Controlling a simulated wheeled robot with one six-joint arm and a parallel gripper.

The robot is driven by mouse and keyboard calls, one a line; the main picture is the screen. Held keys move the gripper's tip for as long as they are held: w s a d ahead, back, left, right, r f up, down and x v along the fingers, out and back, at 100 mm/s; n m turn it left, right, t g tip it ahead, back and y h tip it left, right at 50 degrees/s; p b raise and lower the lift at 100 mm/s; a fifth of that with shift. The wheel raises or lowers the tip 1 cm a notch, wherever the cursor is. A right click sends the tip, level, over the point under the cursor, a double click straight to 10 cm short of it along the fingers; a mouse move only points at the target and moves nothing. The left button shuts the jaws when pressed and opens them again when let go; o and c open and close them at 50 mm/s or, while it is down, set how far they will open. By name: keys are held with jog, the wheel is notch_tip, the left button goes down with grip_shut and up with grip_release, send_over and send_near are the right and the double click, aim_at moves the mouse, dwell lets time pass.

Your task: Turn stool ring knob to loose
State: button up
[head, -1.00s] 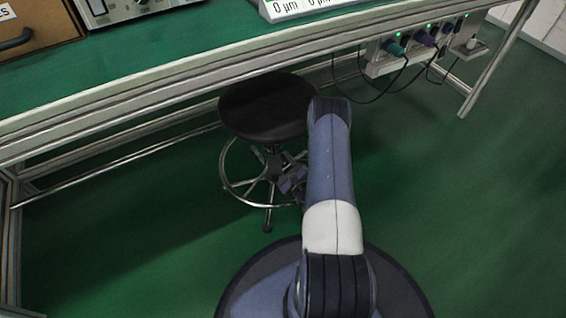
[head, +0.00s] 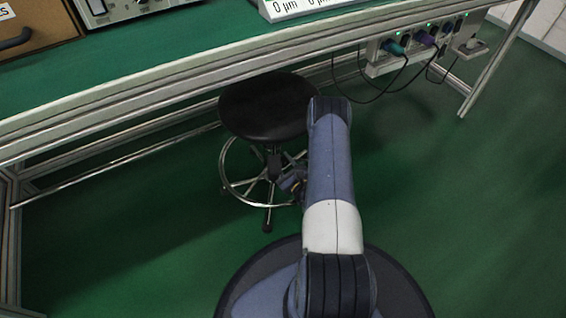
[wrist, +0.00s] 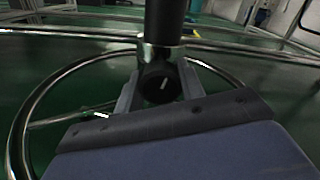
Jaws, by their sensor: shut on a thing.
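The stool (head: 266,108) has a round black seat and stands partly under the bench. Its chrome foot ring (head: 226,176) circles the central post below the seat. In the wrist view the ring (wrist: 30,105) curves around the dark post (wrist: 164,22). The ring knob (wrist: 160,84) is round and black with a pale line mark, on a chrome collar in front of the post. The line leans slightly right of upright. My gripper (wrist: 157,92) is shut on the knob, one finger on each side. In the head view the gripper is small and dark beside the post.
The green-topped bench (head: 170,62) has a pale metal front rail above and behind the stool. A power strip (head: 405,48) with plugs and hanging cables is at the right. Green floor (head: 470,220) is clear to the right.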

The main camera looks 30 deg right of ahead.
jog(key=m, duration=0.6)
jog(key=shift+m, duration=0.3)
jog(key=m, duration=0.6)
jog(key=shift+d, duration=0.1)
jog(key=m, duration=0.6)
jog(key=shift+m, duration=0.3)
jog(key=m, duration=0.5)
jog(key=shift+m, duration=0.3)
jog(key=o, duration=1)
